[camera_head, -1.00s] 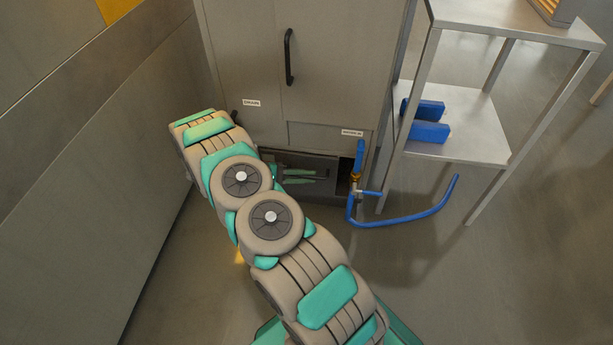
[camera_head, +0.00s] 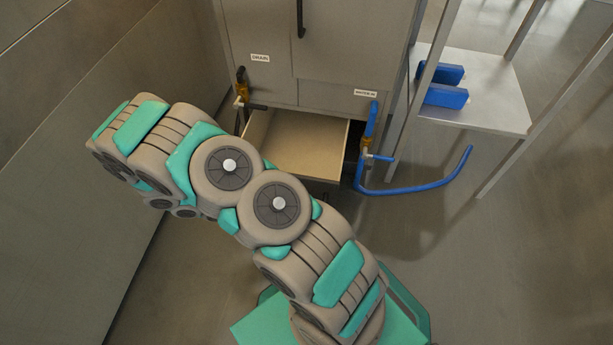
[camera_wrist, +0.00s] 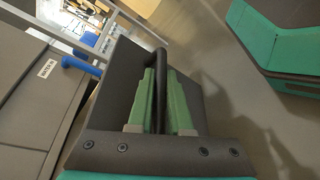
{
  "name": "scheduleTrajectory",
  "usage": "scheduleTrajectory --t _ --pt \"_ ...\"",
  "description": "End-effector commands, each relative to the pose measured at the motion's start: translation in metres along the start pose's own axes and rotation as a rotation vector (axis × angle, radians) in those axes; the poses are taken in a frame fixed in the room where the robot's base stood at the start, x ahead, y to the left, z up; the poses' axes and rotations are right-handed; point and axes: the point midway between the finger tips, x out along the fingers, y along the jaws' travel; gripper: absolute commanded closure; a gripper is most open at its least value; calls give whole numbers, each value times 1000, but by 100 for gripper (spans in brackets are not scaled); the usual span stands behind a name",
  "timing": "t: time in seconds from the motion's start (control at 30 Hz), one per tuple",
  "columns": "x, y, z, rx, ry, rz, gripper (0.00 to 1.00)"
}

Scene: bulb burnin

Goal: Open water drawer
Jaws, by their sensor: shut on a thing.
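The drawer (camera_head: 300,145) at the bottom of the grey cabinet stands open in the head view, with its tan inside bare where it shows. In the wrist view, the drawer's dark grey front (camera_wrist: 118,85) carries a black bar handle (camera_wrist: 158,55). My gripper (camera_wrist: 162,75) is shut on this handle, its two green fingers on either side of the bar. In the head view my arm hides the gripper and part of the drawer front.
The cabinet (camera_head: 350,45) has a "WATER IN" label (camera_head: 365,93) by a valve with a blue hose (camera_head: 415,185). A "DRAIN" label (camera_head: 260,58) sits above another valve (camera_head: 241,85). A metal shelf (camera_head: 490,110) at right holds blue blocks (camera_head: 445,95). A wall closes the left side.

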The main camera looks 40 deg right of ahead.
Motion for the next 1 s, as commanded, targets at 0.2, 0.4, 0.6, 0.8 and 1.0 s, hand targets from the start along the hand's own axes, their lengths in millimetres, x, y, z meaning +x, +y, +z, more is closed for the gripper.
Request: scheduleTrajectory --t 0.2,0.4,0.6,0.8,1.0 --pt "-15 -25 33 0 3 -1 100" --pt "-21 -36 47 0 1 -2 100" --pt "-23 -38 51 -1 1 -2 100" --pt "-23 -38 50 -1 2 -3 100" --pt "-23 -38 50 -1 2 -3 66"
